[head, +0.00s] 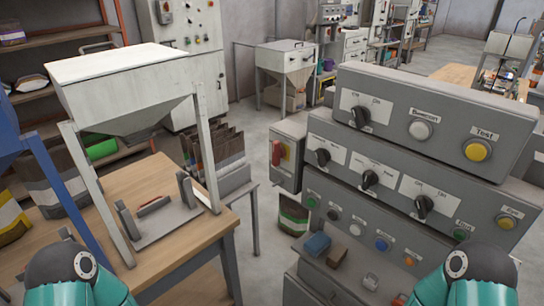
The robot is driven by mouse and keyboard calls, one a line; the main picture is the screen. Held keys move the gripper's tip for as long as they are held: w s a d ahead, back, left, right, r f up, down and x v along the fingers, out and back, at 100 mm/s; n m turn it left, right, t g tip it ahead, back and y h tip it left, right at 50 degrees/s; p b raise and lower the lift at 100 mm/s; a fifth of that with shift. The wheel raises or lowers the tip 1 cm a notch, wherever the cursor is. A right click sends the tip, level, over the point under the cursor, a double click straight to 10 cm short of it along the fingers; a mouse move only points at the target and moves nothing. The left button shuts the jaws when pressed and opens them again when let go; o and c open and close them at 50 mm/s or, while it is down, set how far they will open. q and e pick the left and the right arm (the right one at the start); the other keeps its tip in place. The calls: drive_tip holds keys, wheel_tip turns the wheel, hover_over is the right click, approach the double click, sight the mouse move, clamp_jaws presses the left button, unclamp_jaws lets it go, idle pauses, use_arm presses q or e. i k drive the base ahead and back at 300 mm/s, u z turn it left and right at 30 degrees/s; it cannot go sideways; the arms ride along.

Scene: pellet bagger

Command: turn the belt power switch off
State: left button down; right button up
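A grey stepped control panel (420,120) stands on the right in the head view. It carries several black rotary switches on white plates: an upper one (360,117), and below it a left one (322,157), a middle one (370,179) and a right one (424,206). A red handle switch (278,153) is on a grey box at the panel's left side. The labels are too small to tell which switch is the belt power switch. My teal arm parts show at the bottom left and bottom right; neither gripper is in view.
The panel also has a white button (420,130), a yellow button (477,150) and several small coloured buttons. A wooden table (165,190) with a hopper (120,85) stands left.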

sight(278, 151)
drive_tip(key=u, duration=0.1)
drive_tip(key=k, duration=0.85)
drive_tip(key=u, duration=0.7)
drive_tip(key=i, duration=1)
drive_tip(key=z, duration=0.05)
